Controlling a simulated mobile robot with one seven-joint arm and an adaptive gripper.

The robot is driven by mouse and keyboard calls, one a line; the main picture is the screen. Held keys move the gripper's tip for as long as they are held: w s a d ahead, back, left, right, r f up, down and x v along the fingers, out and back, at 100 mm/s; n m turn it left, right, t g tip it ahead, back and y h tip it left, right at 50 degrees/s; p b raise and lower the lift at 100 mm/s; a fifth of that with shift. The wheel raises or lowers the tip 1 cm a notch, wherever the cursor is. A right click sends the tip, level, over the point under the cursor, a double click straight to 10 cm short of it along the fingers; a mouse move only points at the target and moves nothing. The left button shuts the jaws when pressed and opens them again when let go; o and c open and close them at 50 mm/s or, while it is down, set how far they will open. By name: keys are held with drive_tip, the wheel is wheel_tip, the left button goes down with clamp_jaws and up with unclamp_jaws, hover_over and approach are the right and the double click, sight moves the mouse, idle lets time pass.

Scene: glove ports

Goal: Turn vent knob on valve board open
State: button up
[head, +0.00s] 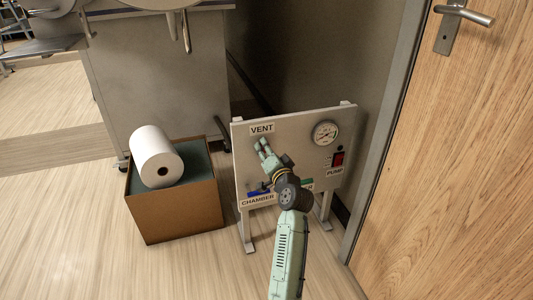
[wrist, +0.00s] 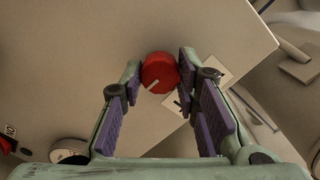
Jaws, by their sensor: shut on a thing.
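The valve board (head: 285,128) is a pale upright panel with a VENT label (head: 262,129) at its upper left. My gripper (head: 262,143) reaches the board just below that label. In the wrist view the vent knob (wrist: 158,72) is round and red, with a white pointer mark toward its lower left side. My gripper (wrist: 160,68) is shut on the knob, one finger on each side. In the head view the fingers hide the knob. A white label (wrist: 180,103) is partly covered by the right finger in the wrist view.
A round gauge (head: 325,133) and a red PUMP switch (head: 338,159) are on the board's right. A blue handle (head: 258,192) sits by the CHAMBER label. A box (head: 180,215) with a white roll (head: 156,157) stands left; a wooden door (head: 460,150) is right.

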idle(0.3)
drive_tip(key=o, duration=1.2)
drive_tip(key=shift+c, duration=0.2)
wheel_tip(320, 180, up, 10)
drive_tip(key=shift+r, duration=0.1)
